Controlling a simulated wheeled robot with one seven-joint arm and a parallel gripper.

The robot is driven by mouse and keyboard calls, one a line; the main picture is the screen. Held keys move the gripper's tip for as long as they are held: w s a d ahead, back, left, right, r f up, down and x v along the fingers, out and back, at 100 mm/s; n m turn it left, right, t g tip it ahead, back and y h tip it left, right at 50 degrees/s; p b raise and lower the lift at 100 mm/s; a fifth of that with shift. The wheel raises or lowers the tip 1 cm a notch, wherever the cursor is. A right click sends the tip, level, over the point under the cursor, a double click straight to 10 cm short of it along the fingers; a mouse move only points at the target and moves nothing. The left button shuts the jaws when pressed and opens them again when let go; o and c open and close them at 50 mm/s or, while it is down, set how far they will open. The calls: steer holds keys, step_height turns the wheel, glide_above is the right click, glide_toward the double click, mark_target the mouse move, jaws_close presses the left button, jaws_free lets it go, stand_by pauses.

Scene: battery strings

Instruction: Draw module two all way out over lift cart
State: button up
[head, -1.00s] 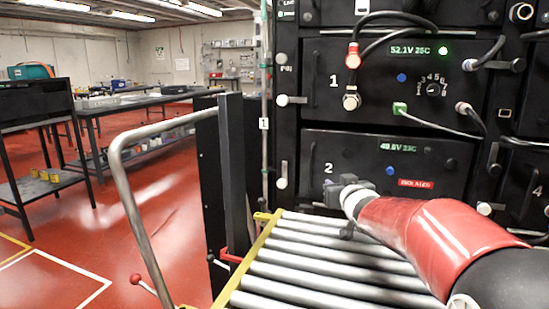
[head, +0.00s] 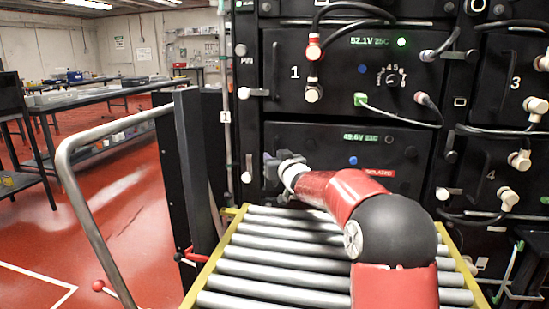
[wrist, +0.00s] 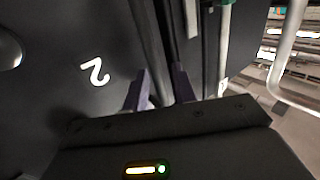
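Module two (head: 310,137) is a black box low in the rack, with a green readout and a red "ISOLATED" label. Its front looks level with the rack. The lift cart's roller deck (head: 262,266), with yellow side rails, stands right in front below it. My gripper (head: 270,166) is at the left part of module two's face and covers its number in the head view. In the wrist view the white "2" shows on the face (wrist: 50,70). My two fingers (wrist: 160,88) are apart, with a dark upright bar, seemingly the handle, between them. Contact is not clear.
Module one (head: 340,100), cabled, sits directly above. Modules three and four (head: 484,175) stand to the right with cables and white plugs. A white-knobbed latch (head: 247,177) is at the rack's left edge. The cart's bent grey handle (head: 75,175) and dark post (head: 197,170) stand left.

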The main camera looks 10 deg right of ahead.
steer(key=shift+c, duration=0.4)
jaws_close()
stand_by(0.9)
